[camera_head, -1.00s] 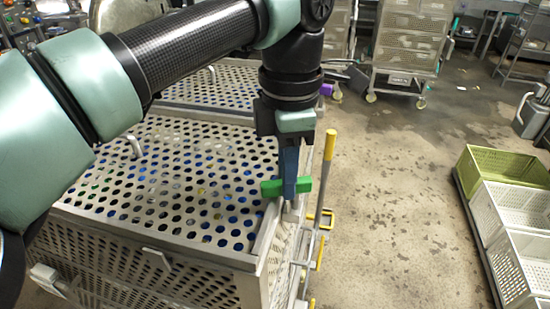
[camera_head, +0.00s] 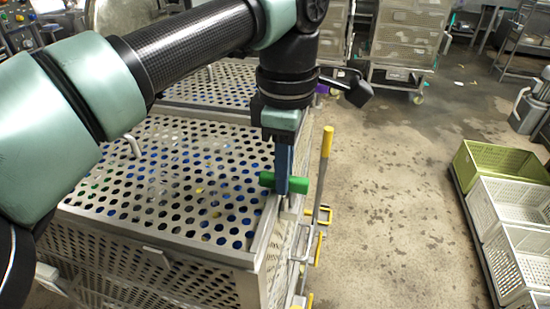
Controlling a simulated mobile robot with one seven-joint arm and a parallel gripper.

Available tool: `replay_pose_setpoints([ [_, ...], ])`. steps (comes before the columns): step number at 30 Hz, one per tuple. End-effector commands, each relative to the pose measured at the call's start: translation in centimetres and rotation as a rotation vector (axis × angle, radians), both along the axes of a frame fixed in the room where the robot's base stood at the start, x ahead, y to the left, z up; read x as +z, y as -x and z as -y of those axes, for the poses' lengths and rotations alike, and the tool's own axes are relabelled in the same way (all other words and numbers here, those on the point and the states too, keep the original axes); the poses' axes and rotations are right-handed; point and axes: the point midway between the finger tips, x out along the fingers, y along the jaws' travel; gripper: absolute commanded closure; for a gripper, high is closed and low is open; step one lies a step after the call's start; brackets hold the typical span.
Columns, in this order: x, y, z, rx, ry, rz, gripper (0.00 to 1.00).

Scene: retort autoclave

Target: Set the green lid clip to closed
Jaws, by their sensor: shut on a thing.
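The green lid clip (camera_head: 298,186) is at the right edge of the perforated metal lid (camera_head: 178,180) of a basket. It lies crosswise over the edge, with a green end on each side of my fingers. My gripper (camera_head: 284,190) points down from above and is shut on the clip. The fingers hide the clip's middle. I cannot tell from this view whether the clip is latched.
A yellow-topped upright handle (camera_head: 327,143) stands close to the right of my gripper. A second perforated lid (camera_head: 215,84) lies behind. Green and white crates (camera_head: 500,162) line the right side. The floor between is clear. Wheeled racks (camera_head: 408,40) stand at the back.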

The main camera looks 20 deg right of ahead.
Motion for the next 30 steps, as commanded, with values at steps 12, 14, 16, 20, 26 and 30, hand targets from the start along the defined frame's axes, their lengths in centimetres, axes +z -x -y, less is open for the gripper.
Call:
replay_pose_setpoints([
  [12, 0.1, 0.0, 0.1, -0.003, 0.002, 0.003, 0.51],
  [14, 0.1, 0.0, 0.1, -0.002, 0.002, 0.002, 0.50],
  [16, 0.1, 0.0, 0.1, -0.002, 0.001, 0.002, 0.50],
  [20, 0.1, 0.0, 0.0, -0.001, 0.001, 0.001, 0.50],
  [26, 1.3, -0.1, 0.1, 0.000, 0.000, 0.004, 0.50],
  [30, 4.0, -0.1, 0.1, 0.000, 0.000, 0.006, 0.50],
])
